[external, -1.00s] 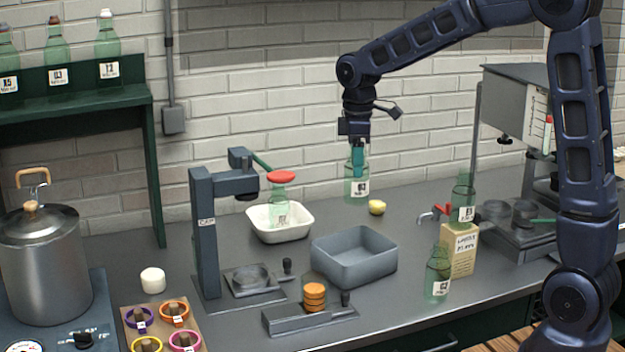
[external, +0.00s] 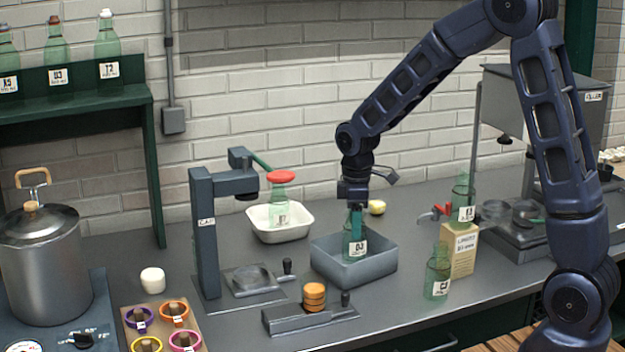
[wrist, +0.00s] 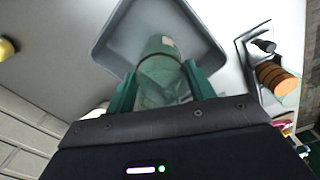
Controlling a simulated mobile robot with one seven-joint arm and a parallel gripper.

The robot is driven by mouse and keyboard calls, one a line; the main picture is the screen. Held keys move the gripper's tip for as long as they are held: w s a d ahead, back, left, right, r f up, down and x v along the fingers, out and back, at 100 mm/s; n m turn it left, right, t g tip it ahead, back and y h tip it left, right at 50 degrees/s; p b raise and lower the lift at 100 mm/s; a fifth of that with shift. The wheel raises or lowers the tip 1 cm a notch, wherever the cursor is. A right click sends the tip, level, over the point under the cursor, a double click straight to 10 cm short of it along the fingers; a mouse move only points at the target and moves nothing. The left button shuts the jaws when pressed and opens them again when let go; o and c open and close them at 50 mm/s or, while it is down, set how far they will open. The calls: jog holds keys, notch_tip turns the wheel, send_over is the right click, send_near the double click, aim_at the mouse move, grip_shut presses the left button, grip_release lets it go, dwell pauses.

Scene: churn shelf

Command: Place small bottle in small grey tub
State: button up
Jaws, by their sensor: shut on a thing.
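My gripper (external: 355,212) is shut on a small green glass bottle (external: 353,246) with a white label. The bottle is upright, and its lower part is inside the small grey tub (external: 378,270) on the counter. In the wrist view my gripper (wrist: 165,85) has its green fingers on both sides of the bottle (wrist: 160,65), with the tub (wrist: 112,35) around and below it. I cannot tell whether the bottle's base touches the tub floor.
A white tub (external: 296,234) with a red-topped bottle (external: 281,192) stands behind left. The capper (external: 206,235) is left, and a stand with orange discs (external: 314,297) is in front. Two green bottles (external: 438,272) and (external: 463,200) and a carton (external: 459,250) stand to the right.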

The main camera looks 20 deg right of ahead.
jog(key=shift+f, duration=1.05)
jog(key=shift+f, duration=0.1)
jog(key=o, duration=1)
jog(key=shift+o, duration=0.2)
